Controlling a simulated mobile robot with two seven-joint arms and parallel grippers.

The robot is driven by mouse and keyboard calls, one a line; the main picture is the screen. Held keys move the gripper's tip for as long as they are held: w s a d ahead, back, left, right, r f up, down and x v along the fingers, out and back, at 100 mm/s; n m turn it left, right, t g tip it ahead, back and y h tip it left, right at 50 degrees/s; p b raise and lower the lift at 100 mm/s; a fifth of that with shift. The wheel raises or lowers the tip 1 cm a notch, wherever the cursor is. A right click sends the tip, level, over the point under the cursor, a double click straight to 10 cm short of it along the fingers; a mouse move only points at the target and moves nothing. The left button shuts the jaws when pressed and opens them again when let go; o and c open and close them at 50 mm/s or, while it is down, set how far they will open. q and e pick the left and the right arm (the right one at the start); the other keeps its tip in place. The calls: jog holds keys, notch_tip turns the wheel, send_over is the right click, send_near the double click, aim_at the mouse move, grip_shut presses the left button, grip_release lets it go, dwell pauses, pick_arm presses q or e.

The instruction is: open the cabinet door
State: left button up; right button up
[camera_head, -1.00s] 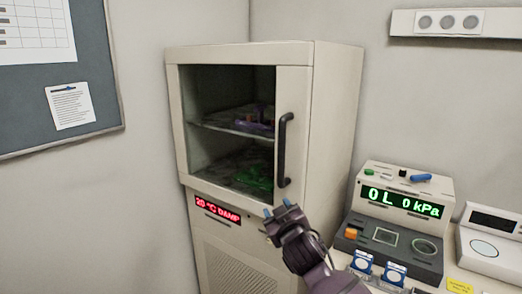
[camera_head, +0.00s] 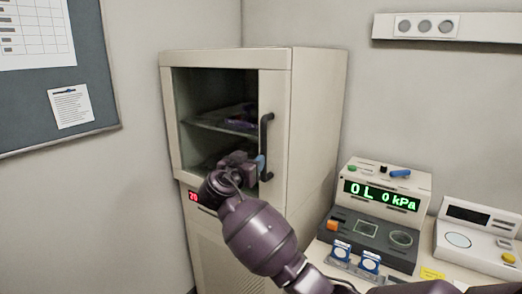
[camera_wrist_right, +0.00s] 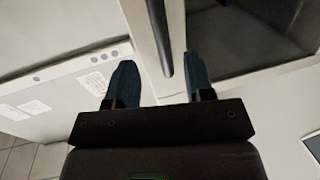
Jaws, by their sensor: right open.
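The beige cabinet (camera_head: 312,150) stands in the corner. Its door (camera_head: 168,115) is shut, with a dark glass pane and a black vertical bar handle (camera_head: 268,132) on the right side. My right gripper (camera_head: 260,162) is in front of the door at the handle's lower part. In the right wrist view the open right gripper (camera_wrist_right: 160,85) has its two blue fingertips on either side of the dark handle (camera_wrist_right: 160,35), which lies between them. I cannot tell whether either finger touches it. My left gripper is not in view.
To the right, a table holds a pressure device (camera_head: 383,195) with a green display and a white instrument (camera_head: 478,235). A strip with round sockets (camera_head: 427,26) is on the wall. Shelves with items show behind the glass. A pinboard (camera_head: 60,100) hangs at left.

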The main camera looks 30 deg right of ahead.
aim_at(262, 151)
jog(key=p+x, duration=0.1)
jog(key=x, duration=0.7)
jog(key=shift+r, duration=0.1)
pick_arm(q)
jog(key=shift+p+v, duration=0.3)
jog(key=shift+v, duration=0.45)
pick_arm(e)
jog(key=shift+w+d, duration=0.35)
jog(key=shift+d, duration=0.2)
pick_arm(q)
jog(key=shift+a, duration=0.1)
pick_arm(e)
grip_shut()
